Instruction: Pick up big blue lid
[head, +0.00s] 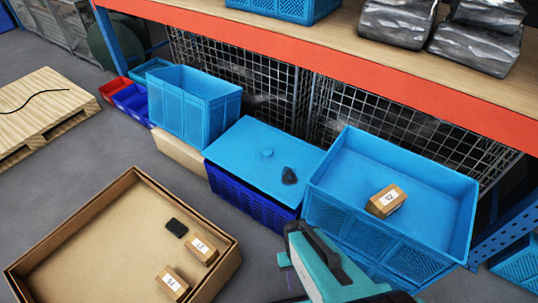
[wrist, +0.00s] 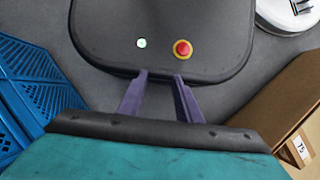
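The big blue lid (head: 240,150) lies flat on top of a dark blue crate (head: 245,195), in the middle of the head view. The fingers are mostly hidden there.
A light blue crate (head: 322,190) holding a small box (head: 385,200) stands right of the lid. Another blue crate (head: 196,115) stands left. A large cardboard box (head: 85,235) with small items is on the floor at front left. An orange shelf beam (head: 340,65) runs above and behind.

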